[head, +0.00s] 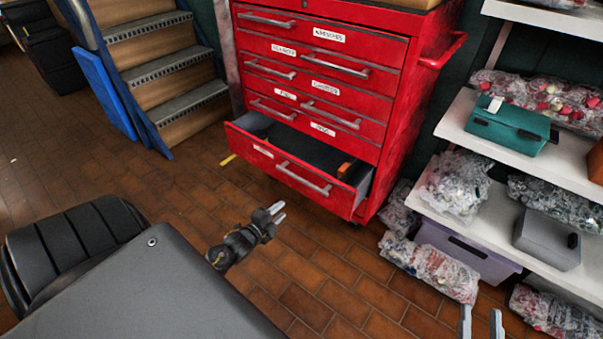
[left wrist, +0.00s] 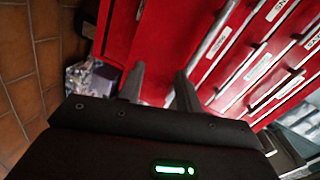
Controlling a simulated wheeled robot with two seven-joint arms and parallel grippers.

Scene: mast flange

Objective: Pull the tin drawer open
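A red tool chest (head: 398,100) has several labelled drawers with grey bar handles. Its wide bottom drawer (head: 335,199) stands pulled out, showing a dark inside. The drawers above it look closed. The labels are too small to read surely, so I cannot tell which says tin. My left gripper (head: 273,215) is in front of the open drawer, below and left of its handle (head: 303,179), apart from it. In the left wrist view the left gripper's fingers (left wrist: 160,88) are spread with nothing between them. My right gripper (head: 481,325) is open and empty at the lower right.
Shelves (head: 460,125) with wrapped bundles and a teal box (head: 508,125) stand at the right. A grey-purple bin (head: 466,250) sits below. Stairs (head: 160,65) rise at the back left. The brick-tile floor before the chest is mostly clear.

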